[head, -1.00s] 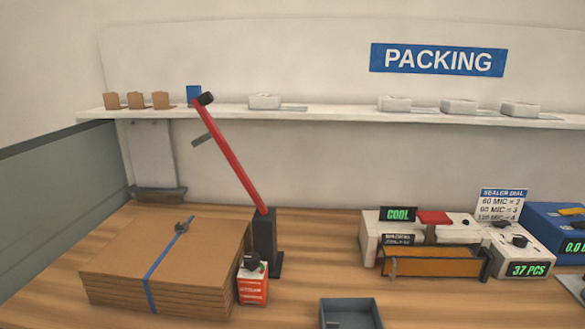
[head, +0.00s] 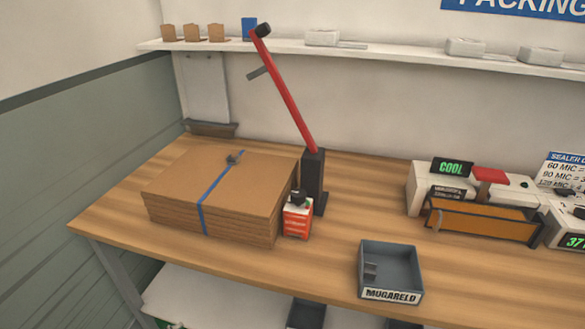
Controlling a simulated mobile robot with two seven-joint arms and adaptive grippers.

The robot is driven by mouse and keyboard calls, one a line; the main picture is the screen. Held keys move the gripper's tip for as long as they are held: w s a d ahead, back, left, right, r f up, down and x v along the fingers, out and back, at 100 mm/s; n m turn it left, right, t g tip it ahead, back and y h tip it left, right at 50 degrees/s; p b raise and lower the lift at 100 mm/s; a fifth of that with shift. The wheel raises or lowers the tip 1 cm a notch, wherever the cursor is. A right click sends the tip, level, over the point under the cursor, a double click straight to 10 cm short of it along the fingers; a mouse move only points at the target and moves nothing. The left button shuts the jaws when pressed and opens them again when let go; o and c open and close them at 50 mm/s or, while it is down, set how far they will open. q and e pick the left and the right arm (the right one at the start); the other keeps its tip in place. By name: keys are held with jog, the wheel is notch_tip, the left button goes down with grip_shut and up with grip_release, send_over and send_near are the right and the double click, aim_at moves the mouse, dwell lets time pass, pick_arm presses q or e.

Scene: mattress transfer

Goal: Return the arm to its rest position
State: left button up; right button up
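Neither of my arms nor either gripper shows in the head view. On the wooden bench (head: 350,195) a red lever (head: 286,97) with a black knob rises from a dark post (head: 313,178) and leans up to the left. A stack of flat brown cardboard (head: 180,185) with a blue strap (head: 215,185) lies to the left of the post. A small red and white box (head: 297,218) with a dark top stands at the stack's right corner.
A grey open tray (head: 412,262) labelled MUGARELD sits near the bench's front edge, with a small grey item inside. A sealer (head: 430,182) reading COOL stands at the right. A wall shelf (head: 400,55) carries small boxes. A lower shelf (head: 220,300) shows under the bench.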

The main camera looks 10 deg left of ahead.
pick_arm(q)
jog(key=d+f+n+t+h, duration=0.2)
jog(key=d+f+h, duration=0.2)
jog(key=d+f, duration=0.4)
jog(key=shift+s+d+h, duration=0.35)
jog(key=shift+d+h, duration=0.05)
jog(key=shift+d, duration=0.55)
